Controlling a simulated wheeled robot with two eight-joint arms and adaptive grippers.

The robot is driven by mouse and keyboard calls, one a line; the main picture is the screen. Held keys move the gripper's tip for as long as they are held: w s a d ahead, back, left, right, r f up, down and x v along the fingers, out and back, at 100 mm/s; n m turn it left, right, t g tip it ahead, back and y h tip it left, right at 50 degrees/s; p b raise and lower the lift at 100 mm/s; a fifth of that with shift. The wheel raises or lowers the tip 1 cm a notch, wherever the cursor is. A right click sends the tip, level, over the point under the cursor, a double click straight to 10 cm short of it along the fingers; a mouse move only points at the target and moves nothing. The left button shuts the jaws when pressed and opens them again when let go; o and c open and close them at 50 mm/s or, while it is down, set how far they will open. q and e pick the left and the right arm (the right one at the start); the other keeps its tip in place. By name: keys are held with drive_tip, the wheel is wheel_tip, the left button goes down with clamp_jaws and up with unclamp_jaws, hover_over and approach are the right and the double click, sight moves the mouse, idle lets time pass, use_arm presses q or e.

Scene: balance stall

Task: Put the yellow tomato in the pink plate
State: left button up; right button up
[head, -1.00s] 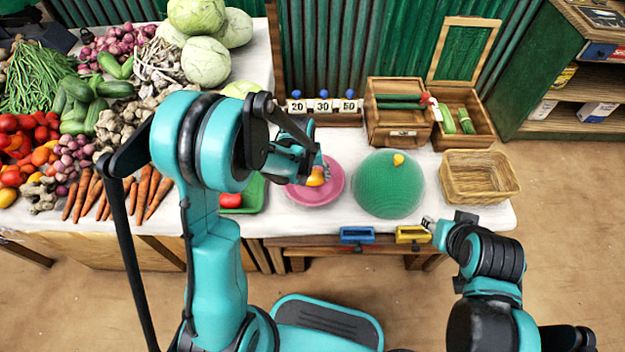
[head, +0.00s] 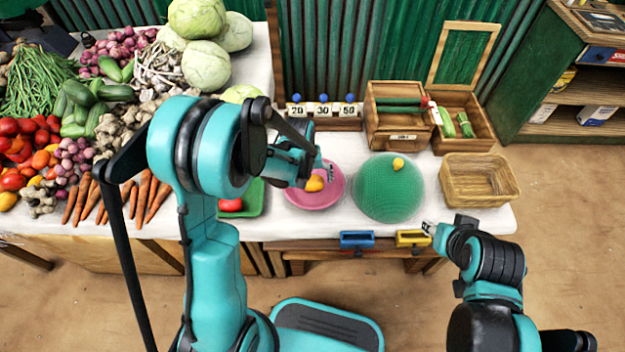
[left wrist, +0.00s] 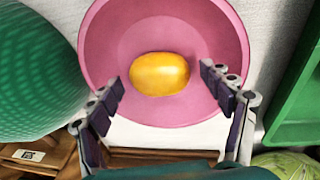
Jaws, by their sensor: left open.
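The yellow tomato (head: 314,184) lies in the pink plate (head: 333,196). In the left wrist view the tomato (left wrist: 159,73) rests on the inside of the pink plate (left wrist: 112,40), with bare pink around it. My left gripper (head: 326,170) is open over the plate. In the left wrist view its fingers (left wrist: 165,95) are spread wide on either side, apart from the tomato. My right gripper (head: 430,229) is near the table's front edge, away from the plate; its jaws are too small to read.
A green tray (head: 254,196) holding a red tomato (head: 231,205) is to the left. A wicker basket (head: 478,182) sits at the right. Number blocks (head: 322,109) stand behind.

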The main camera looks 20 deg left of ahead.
sight(308, 185)
use_arm(q)
wheel_tip(308, 185, up, 11)
drive_tip(key=s+a+p, duration=0.1)
drive_tip(key=s+p, duration=0.1)
drive_tip(key=p, duration=0.2)
drive_tip(key=s+a+r+m+t+y, duration=0.1)
drive_tip(key=s+r+m+t, duration=0.3)
drive_tip(key=s+r, duration=0.7)
drive_tip(key=s+t, duration=0.1)
drive_tip(key=s, duration=0.2)
drive_tip(key=shift+s+a+r+t, duration=0.15)
drive_tip(key=shift+a+r+t, duration=0.1)
drive_tip(key=shift+r+t, duration=0.1)
